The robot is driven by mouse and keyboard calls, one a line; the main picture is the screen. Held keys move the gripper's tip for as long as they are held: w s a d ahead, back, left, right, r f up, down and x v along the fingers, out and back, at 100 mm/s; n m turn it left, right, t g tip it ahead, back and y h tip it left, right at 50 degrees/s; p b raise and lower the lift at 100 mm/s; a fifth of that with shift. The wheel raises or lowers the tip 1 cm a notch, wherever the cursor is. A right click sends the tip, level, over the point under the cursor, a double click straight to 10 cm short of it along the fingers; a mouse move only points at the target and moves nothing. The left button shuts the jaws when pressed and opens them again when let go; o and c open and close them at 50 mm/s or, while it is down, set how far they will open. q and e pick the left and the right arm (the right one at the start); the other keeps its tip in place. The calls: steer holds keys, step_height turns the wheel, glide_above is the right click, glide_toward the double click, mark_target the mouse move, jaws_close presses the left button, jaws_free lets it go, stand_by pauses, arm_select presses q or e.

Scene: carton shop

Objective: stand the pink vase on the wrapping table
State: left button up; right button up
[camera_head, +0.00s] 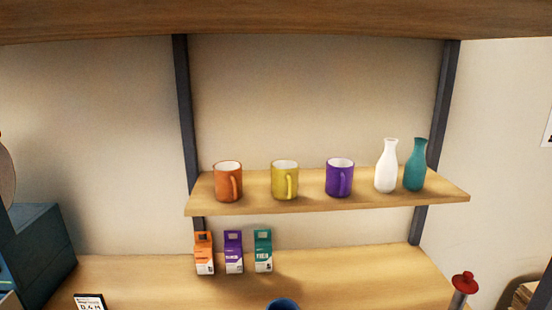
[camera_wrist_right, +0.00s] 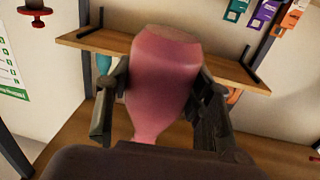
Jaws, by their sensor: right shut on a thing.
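The pink vase (camera_wrist_right: 165,62) shows only in the right wrist view. My right gripper (camera_wrist_right: 162,84) is shut on it, with one dark finger on each side of its body. That view looks upside down, with the vase's wide base towards the top and its narrower neck towards the bottom. The vase looks roughly upright and held clear of the shelf behind it. The neck's end is hidden behind my gripper's body. My left gripper is in neither view. I cannot tell which surface is the wrapping table.
A wall shelf (camera_head: 300,204) holds orange, yellow and purple mugs, a white vase (camera_head: 386,168) and a teal vase (camera_head: 415,167). The counter's right part looks clear.

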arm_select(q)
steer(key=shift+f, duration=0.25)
arm_select(e)
steer(key=shift+y, duration=0.3)
steer(key=s, duration=0.2)
steer(key=s+a, duration=0.1)
steer(key=s, duration=0.1)
steer(key=shift+s+a+f, duration=0.1)
steer(key=shift+s+a, duration=0.1)
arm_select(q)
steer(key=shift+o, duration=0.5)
arm_select(e)
steer(key=w+a+r+n+g+y, duration=0.2)
steer(key=w+a+n+g+y, duration=0.2)
steer(key=a+y, duration=0.4)
steer(key=w+a+r+n+g+y, duration=0.2)
steer(key=w+a+n+g+y, duration=0.2)
steer(key=a+n+y, duration=0.4)
steer(key=shift+a+r+n+g, duration=0.4)
steer(key=shift+a+n+g, duration=0.1)
steer(key=shift+g, duration=0.4)
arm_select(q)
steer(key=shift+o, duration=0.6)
